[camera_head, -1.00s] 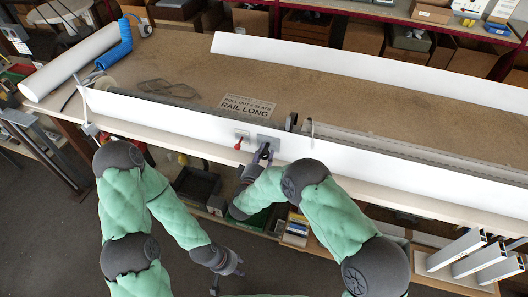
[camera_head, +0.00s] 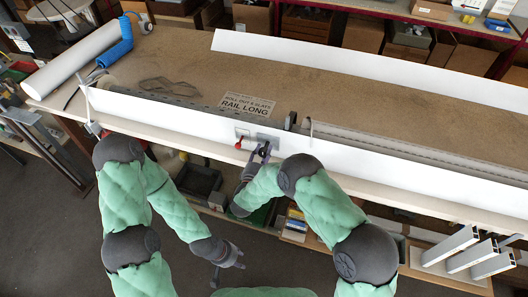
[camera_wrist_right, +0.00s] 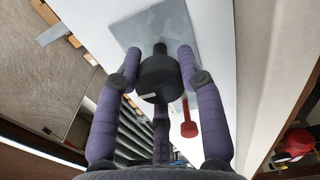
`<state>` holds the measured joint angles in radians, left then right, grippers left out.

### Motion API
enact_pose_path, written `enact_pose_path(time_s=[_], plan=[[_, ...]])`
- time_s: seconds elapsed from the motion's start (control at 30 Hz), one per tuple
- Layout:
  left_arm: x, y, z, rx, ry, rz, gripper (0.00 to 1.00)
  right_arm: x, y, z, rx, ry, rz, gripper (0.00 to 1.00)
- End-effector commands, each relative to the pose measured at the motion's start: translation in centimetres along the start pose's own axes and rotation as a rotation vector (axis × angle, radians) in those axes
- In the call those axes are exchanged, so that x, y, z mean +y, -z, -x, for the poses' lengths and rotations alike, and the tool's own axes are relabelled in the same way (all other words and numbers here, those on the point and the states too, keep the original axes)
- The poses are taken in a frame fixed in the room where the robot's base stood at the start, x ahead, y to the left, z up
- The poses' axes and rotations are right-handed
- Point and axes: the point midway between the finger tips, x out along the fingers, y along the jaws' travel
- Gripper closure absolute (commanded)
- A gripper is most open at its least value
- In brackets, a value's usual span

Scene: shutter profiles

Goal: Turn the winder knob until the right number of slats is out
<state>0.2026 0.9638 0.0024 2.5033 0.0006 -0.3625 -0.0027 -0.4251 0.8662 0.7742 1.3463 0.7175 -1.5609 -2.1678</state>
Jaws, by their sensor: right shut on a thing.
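The black winder knob (camera_wrist_right: 160,75) sticks out from a grey metal plate (camera_wrist_right: 150,30) on the long white rail (camera_head: 400,165). My right gripper (camera_wrist_right: 160,62) is shut on the knob, its purple fingers around it; in the head view the gripper (camera_head: 263,151) is at the plate. A red lever (camera_head: 239,143) hangs just left of the plate and shows in the wrist view (camera_wrist_right: 187,120). Grey slats (camera_wrist_right: 132,130) lie behind the rail. My left gripper (camera_head: 227,268) is open and empty, low before the bench.
The brown bench top (camera_head: 330,85) is mostly clear behind the rail. Bins and boxes stand under the bench. Several pale profiles (camera_head: 470,255) stand at the lower right.

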Motion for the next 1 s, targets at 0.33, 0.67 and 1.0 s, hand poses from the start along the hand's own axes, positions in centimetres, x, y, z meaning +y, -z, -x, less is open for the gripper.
enact_pose_path(time_s=[0.33, 0.67, 1.0], plan=[[0.06, -0.01, 0.18, 0.000, 0.000, 0.000, 0.60, 0.26, 0.29, -0.05, 0.006, -0.006, 0.053, 0.94], [0.06, 0.00, 0.17, 0.000, 0.000, 0.000, 0.60, 0.23, 0.31, -0.03, 0.007, -0.005, 0.054, 0.94], [0.06, -0.01, 0.17, 0.000, 0.000, 0.000, 0.60, 0.05, 0.13, 0.00, 0.003, -0.002, 0.055, 0.36]])
